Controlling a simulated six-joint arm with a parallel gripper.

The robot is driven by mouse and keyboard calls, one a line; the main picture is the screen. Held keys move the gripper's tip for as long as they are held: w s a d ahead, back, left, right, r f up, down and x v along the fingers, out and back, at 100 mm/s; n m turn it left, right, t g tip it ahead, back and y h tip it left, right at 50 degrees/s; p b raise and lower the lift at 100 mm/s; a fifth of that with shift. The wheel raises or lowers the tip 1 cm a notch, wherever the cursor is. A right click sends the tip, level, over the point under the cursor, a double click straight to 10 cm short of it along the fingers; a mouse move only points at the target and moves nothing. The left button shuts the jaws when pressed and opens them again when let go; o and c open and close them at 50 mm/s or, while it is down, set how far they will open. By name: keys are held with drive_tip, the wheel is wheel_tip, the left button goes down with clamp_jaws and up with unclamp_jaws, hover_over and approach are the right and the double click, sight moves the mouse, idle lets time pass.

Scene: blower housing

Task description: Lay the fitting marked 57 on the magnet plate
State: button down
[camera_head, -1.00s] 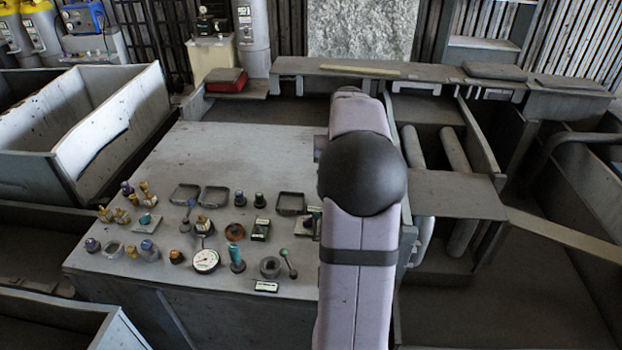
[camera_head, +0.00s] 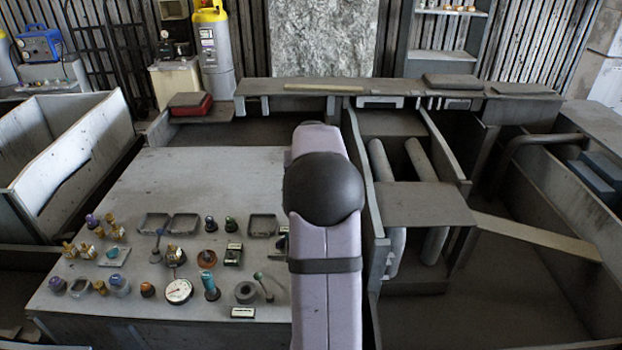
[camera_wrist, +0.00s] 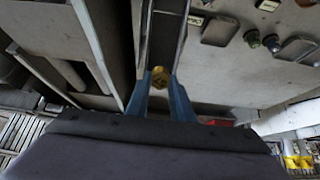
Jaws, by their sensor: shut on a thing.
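In the wrist view, my gripper (camera_wrist: 160,85) has its two blue fingers closed on a brass-coloured fitting (camera_wrist: 160,77). No number on it is readable. In the head view my arm hides the gripper and the held fitting. Several other brass fittings (camera_head: 88,252) stand at the left of the grey table, their marks too small to read. A small pale plate (camera_head: 114,257) lies among them with a small part on it. Another plate (camera_head: 281,244) is partly hidden behind my arm. I cannot tell which is the magnet plate.
The grey table (camera_head: 215,185) has a clear rear half. Shallow dark trays (camera_head: 184,224), a dial gauge (camera_head: 178,291), a grey ring (camera_head: 245,292) and several knobs crowd its front half. Right of my arm are a raised grey board (camera_head: 425,208) and pipes. A red box (camera_head: 190,107) sits behind.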

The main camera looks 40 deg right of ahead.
drive_tip(key=shift+f, duration=0.15)
drive_tip(key=shift+f+b, duration=1.85)
drive_tip(key=shift+f, duration=0.5)
drive_tip(key=c, duration=1.5)
unclamp_jaws()
drive_tip(key=shift+c, duration=0.8)
drive_tip(key=shift+r, duration=0.1)
